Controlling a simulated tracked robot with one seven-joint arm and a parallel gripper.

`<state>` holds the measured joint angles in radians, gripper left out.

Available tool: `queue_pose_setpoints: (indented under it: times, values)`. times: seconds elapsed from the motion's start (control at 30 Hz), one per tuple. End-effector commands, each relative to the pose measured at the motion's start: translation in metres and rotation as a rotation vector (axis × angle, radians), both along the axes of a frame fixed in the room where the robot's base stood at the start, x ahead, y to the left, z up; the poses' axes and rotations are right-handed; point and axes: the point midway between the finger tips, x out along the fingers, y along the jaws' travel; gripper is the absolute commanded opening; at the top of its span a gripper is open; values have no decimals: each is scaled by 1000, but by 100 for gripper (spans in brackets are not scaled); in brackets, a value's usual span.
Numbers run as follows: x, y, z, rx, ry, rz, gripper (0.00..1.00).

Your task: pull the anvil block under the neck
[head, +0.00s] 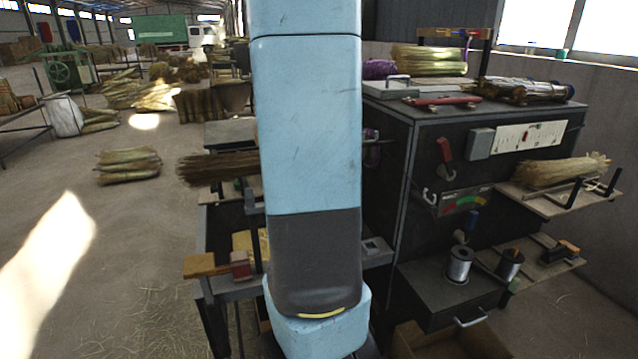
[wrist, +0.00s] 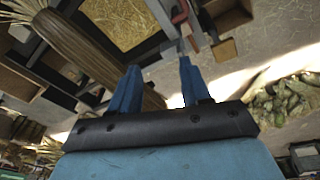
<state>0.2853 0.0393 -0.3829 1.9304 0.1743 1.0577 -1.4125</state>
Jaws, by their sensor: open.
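A broom bundle (head: 215,168) lies across the bench at the left of my arm in the head view; its neck is hidden behind my arm. In the wrist view the bundle (wrist: 95,50) runs diagonally from upper left to behind my fingers. A wooden block (head: 202,265) and a dark red block (head: 240,266) sit at the bench's front left; I cannot tell for sure which piece is the anvil block. A small wooden block (wrist: 225,50) shows right of the fingers in the wrist view. My gripper (wrist: 158,72) is open, with nothing seen between its fingers. It is hidden in the head view.
A dark cabinet (head: 400,165) stands right of my arm, with a red-handled lever (head: 445,150) and wire spools (head: 459,265). Open floor (head: 130,240) lies left of the bench.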

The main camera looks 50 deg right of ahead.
Motion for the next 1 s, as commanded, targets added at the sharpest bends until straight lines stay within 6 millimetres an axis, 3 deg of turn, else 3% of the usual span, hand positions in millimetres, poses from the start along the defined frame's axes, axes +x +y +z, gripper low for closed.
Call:
queue_pose_setpoints:
  times: [0.03, 0.3, 0.5, 0.7, 0.87, 1.0]
  values:
    - [4, -22, -9, -8, 19, 26, 47]
    - [9, -126, -49, -47, 105, 223, 47]
    - [3, -178, -73, -64, 153, 339, 47]
    - [0, -198, -83, -67, 172, 392, 47]
    - [-1, -199, -96, -66, 174, 397, 47]
    - [-1, -198, -117, -65, 175, 398, 47]
